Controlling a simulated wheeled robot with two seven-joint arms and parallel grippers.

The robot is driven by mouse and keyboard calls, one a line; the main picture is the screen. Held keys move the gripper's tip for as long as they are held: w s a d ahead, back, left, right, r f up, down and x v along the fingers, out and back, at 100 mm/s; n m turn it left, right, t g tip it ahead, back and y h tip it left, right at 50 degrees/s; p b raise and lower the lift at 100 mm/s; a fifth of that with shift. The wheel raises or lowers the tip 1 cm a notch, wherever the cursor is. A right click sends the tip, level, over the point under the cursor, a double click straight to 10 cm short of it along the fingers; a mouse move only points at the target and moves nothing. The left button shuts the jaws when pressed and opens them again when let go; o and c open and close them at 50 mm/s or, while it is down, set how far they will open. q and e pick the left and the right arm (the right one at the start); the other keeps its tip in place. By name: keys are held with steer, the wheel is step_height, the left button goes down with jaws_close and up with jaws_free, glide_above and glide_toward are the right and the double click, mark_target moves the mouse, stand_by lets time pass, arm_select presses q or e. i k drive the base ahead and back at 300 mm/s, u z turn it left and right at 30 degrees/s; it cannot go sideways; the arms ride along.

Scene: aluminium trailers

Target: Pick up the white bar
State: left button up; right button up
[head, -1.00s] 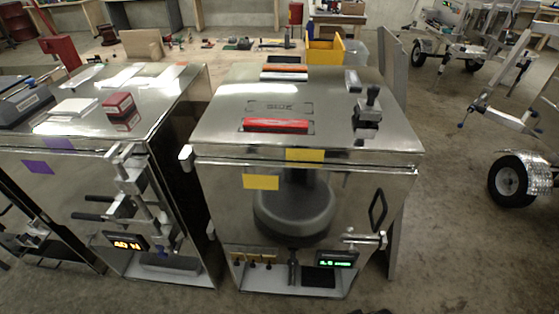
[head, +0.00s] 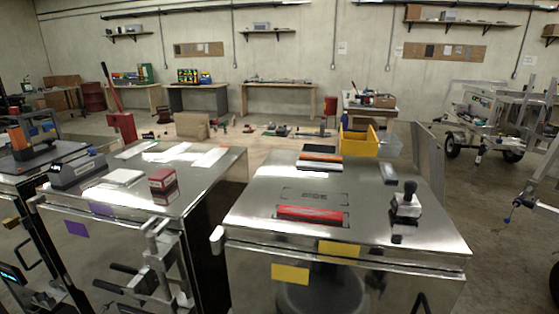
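I cannot pick out one clear white bar. A pale strip shows in a group of thin orange and dark bars (head: 320,162) at the back of the right steel cabinet's top (head: 258,212). Flat white pieces (head: 165,154) lie at the back of the left steel cabinet's top, with a white block (head: 122,177) nearer its front. A small grey block (head: 388,173) lies at the back right of the right cabinet's top.
A red bar (head: 312,215) and a black-knobbed metal device (head: 405,205) sit on the right cabinet's top. A red box (head: 162,180) is on the left one. A yellow bin (head: 358,142) stands behind. A narrow gap separates the cabinets.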

mark_target(331, 167)
steer(key=u, duration=1.4)
steer(key=i, duration=1.3)
steer(key=z, duration=2)
